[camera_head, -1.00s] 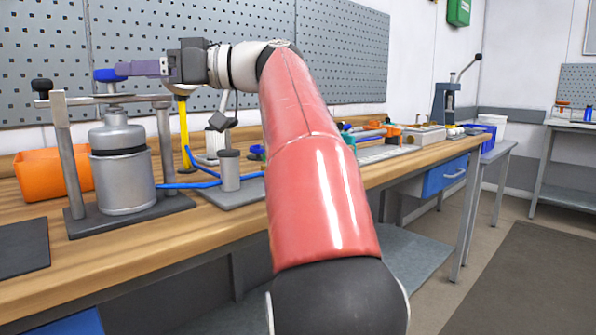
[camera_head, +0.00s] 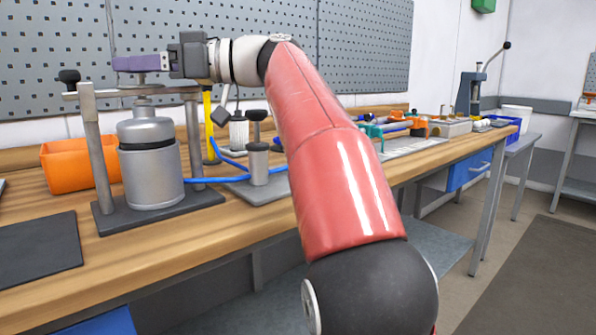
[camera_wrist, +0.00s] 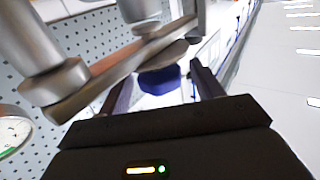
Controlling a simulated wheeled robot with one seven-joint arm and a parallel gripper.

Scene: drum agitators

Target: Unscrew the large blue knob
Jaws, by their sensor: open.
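The large blue knob (camera_wrist: 160,80) shows in the wrist view under the metal crossbar of the drum agitator's frame. My gripper (camera_wrist: 163,88) is open, with one finger on each side of the knob; gaps are visible, and I cannot tell whether either finger touches it. In the head view, my gripper (camera_head: 136,63) is level above the crossbar (camera_head: 118,91), its purple fingers hiding the knob. The silver drum (camera_head: 150,172) stands upright below on a dark base plate (camera_head: 158,213), between two posts.
A black knob (camera_head: 69,77) tops the left post close to my fingertips. An orange bin (camera_head: 62,168) stands behind the drum. A yellow upright (camera_head: 209,125), blue hoses (camera_head: 228,165) and a small grey cylinder (camera_head: 258,163) are to the right. A pegboard (camera_head: 230,50) is behind.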

